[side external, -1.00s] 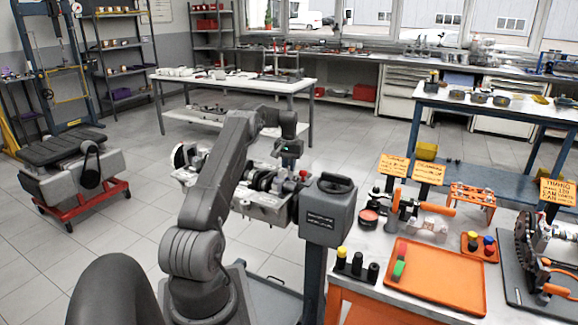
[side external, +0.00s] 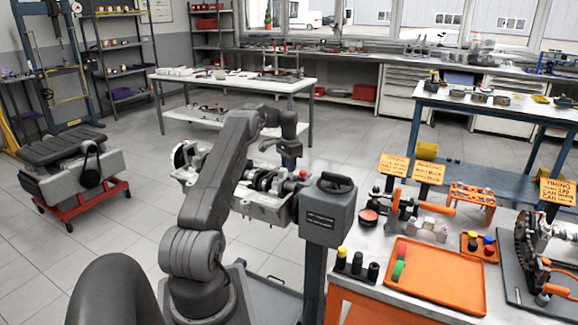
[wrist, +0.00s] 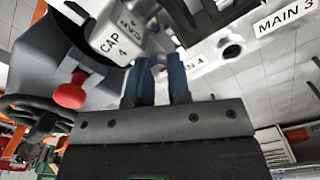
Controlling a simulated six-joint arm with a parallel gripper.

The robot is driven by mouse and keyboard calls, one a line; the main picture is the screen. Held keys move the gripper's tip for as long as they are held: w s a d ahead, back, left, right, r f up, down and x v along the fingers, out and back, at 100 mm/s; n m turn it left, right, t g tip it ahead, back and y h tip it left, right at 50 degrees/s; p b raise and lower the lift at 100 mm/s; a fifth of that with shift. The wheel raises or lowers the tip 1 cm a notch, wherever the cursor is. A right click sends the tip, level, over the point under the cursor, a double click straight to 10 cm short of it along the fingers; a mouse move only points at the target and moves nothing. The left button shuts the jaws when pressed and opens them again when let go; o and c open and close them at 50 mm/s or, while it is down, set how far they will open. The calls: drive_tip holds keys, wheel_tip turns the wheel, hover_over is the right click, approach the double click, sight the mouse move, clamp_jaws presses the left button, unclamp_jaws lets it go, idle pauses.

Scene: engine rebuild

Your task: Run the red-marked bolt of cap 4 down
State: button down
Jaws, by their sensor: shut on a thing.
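The cap labelled CAP 4 (wrist: 118,38) shows at the upper left of the wrist view, on the pale engine block (side external: 265,205). My gripper (wrist: 162,75) has its two blue fingers close together beside this cap, pointing into the block. They are shut on what seems to be a bolt, mostly hidden between and beyond the tips. I cannot make out its red mark or how far it stands out. In the side view my gripper (side external: 291,160) is over the right part of the block, pointing down.
A red knob (wrist: 70,93) stands left of the cap, near the black handwheel (wrist: 32,118) of the grey stand head (side external: 328,214). The MAIN 3 label (wrist: 285,18) is at upper right. An orange tray (side external: 440,288) lies on the right bench.

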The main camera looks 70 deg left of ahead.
drive_tip(key=shift+w+r, duration=0.1)
drive_tip(key=shift+r, duration=0.2)
drive_tip(key=c, duration=1.5)
unclamp_jaws()
drive_tip(key=o, duration=0.4)
drive_tip(key=shift+f, duration=0.15)
drive_tip(key=shift+o, duration=0.2)
wheel_tip(320, 180, up, 14)
drive_tip(key=shift+d, duration=0.1)
